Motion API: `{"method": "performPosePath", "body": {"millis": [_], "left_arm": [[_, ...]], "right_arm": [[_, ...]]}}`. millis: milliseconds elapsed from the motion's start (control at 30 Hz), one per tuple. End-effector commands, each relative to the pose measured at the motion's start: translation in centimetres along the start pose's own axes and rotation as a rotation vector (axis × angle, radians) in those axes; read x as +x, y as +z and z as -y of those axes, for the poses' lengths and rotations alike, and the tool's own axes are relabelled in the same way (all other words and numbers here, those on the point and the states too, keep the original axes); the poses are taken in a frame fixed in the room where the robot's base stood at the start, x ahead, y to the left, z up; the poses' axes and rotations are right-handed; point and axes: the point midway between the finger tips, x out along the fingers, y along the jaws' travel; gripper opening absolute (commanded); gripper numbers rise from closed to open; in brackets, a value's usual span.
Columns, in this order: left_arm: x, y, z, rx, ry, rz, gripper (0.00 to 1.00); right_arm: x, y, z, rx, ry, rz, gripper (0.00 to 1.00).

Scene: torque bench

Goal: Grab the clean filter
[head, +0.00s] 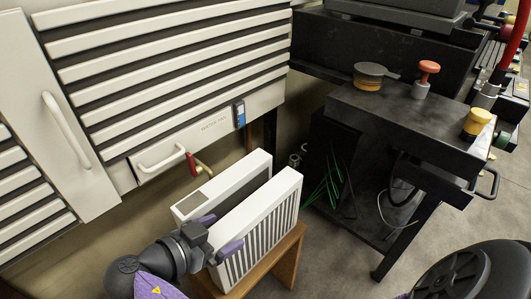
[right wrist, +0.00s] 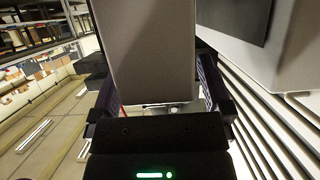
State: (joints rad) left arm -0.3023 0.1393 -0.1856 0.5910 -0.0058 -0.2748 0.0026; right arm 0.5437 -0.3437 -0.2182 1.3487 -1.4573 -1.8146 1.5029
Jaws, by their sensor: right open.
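Two white box filters stand upright side by side on a small wooden stand. The front filter (head: 262,222) has a white frame and grey-striped pleats on its near face. The rear filter (head: 231,184) has a dark grey panel on its end; its pleats are hidden. My right gripper (head: 226,231) is open, with its purple fingers on either side of the front filter's near end. In the right wrist view that filter's plain end (right wrist: 150,55) fills the space between the fingers; contact is unclear. My left gripper is not in view.
The rear filter (right wrist: 245,35) is close beside the right gripper. A white louvred cabinet (head: 170,70) with handles stands behind. A dark metal bench (head: 400,120) carries an orange-topped knob (head: 428,72), a round tin (head: 368,78) and a yellow-topped piece (head: 477,121). Open floor (head: 330,255) lies right of the stand.

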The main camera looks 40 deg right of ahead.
Motion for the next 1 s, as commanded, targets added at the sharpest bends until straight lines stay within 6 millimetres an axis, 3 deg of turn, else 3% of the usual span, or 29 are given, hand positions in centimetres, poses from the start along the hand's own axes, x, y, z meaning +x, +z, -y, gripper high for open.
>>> {"method": "performPosePath", "body": {"millis": [133,600,1000], "left_arm": [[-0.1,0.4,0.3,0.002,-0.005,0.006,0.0],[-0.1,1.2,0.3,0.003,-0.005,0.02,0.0],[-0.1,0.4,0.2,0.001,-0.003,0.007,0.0]], "right_arm": [[0.0,-0.1,0.0,0.0,0.0,0.0,1.0],[0.0,-0.1,0.0,0.0,0.0,0.0,0.0],[0.0,-0.1,0.0,0.001,0.0,-0.001,0.0]]}}
